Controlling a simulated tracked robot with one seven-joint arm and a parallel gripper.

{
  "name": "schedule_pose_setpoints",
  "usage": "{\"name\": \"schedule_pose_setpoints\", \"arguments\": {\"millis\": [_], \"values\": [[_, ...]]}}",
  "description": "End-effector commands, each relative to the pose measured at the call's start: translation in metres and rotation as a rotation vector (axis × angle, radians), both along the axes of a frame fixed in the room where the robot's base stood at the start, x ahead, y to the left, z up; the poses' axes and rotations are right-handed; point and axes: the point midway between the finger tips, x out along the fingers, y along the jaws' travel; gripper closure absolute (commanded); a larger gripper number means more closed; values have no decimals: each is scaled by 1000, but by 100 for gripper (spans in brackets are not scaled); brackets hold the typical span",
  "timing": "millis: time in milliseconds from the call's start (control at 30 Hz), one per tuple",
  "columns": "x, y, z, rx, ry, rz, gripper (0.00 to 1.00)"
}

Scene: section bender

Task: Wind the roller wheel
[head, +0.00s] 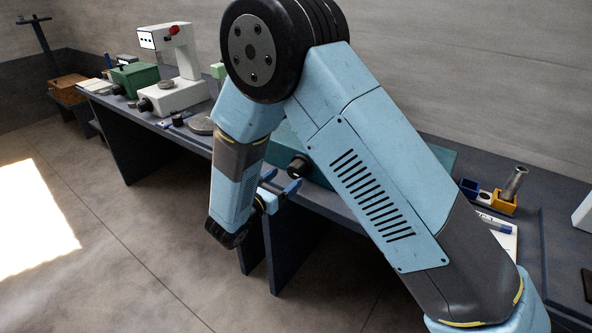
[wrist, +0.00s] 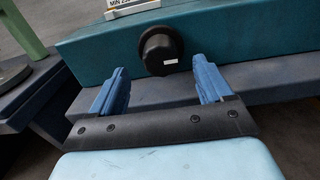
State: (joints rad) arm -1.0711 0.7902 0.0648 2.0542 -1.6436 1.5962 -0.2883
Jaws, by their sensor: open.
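A black round knob (head: 298,167) sticks out of the front face of a teal machine body (head: 448,158). I take it for the roller wheel, but its name does not show. In the wrist view, the knob (wrist: 160,52) has a small white mark on its lower right face, and the teal body (wrist: 235,38) runs behind it. My gripper (head: 281,181) is open and empty, in front of the bench edge. In the wrist view its two blue fingers (wrist: 159,72) point towards the knob, one to each side, apart from it. My arm hides much of the machine in the head view.
The dark blue bench (head: 330,203) runs along the wall. A white machine (head: 180,90), a green box (head: 134,78) and a grey disc (head: 202,125) stand to the left. A yellow holder (head: 503,203) with a metal tube stands right. Floor in front is clear.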

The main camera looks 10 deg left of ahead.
Motion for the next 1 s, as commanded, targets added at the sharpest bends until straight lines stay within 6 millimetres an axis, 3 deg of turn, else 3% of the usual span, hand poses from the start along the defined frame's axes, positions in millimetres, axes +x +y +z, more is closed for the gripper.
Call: {"name": "schedule_pose_setpoints", "arguments": {"millis": [200,400,833,1000], "values": [[34,-15,0,0,0,-3,21],[54,-23,0,0,-1,-2,21],[61,-25,0,0,0,-1,21],[61,-25,0,0,0,-1,37]]}}
